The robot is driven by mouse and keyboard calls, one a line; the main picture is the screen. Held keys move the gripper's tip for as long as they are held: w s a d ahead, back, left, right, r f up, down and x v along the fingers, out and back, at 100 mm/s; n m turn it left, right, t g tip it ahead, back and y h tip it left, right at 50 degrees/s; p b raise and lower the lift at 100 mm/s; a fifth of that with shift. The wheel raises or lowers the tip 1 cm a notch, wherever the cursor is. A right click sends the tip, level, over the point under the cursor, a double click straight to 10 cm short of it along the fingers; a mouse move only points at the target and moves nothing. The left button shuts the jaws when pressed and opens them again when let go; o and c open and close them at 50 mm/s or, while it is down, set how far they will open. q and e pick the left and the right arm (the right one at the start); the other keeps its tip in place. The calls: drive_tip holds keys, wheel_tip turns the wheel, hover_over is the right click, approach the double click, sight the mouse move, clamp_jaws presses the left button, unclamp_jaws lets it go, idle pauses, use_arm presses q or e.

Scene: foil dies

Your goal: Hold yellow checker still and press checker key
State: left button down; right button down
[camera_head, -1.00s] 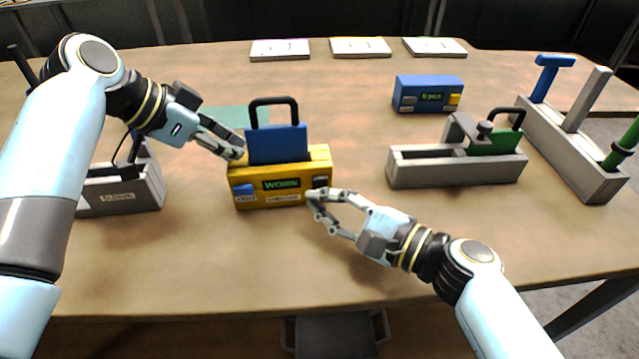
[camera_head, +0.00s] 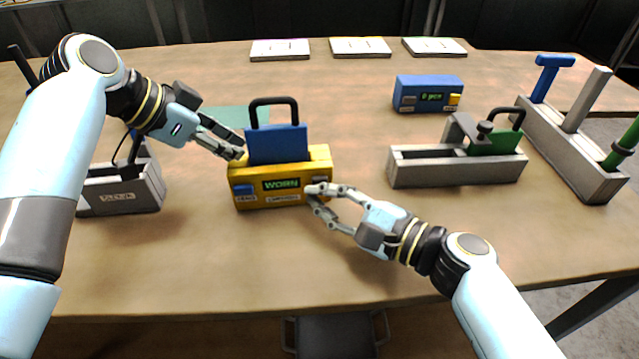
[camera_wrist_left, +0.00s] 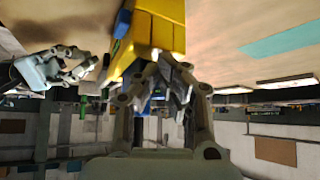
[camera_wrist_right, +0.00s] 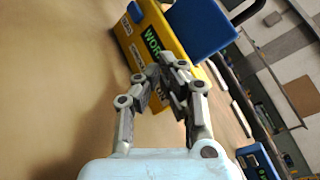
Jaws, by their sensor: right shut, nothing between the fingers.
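The yellow checker (camera_head: 290,199) stands on the table with a blue plate (camera_head: 278,144) with a black handle upright in its top. Its green display (camera_head: 281,184) reads WORN. A blue key (camera_head: 243,189) is at the left of its front. My left gripper (camera_head: 238,155) is at the checker's left end, seemingly touching it; in the left wrist view the fingers (camera_wrist_left: 168,78) overlap the yellow body and their gap is unclear. My right gripper (camera_head: 314,192) is shut and empty, its fingertips at the checker's front right corner, hiding the key there. Contact cannot be told.
A blue checker (camera_head: 428,94) stands at the back right. A grey holder (camera_head: 455,170) with a green plate and a long grey rack (camera_head: 570,150) are at the right. A grey box (camera_head: 125,195) is at the left. The table front is clear.

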drive_tip(key=shift+w, duration=0.45)
idle(0.3)
drive_tip(key=shift+s, duration=0.95)
drive_tip(key=shift+s+d, duration=0.2)
drive_tip(key=shift+s, duration=2.8)
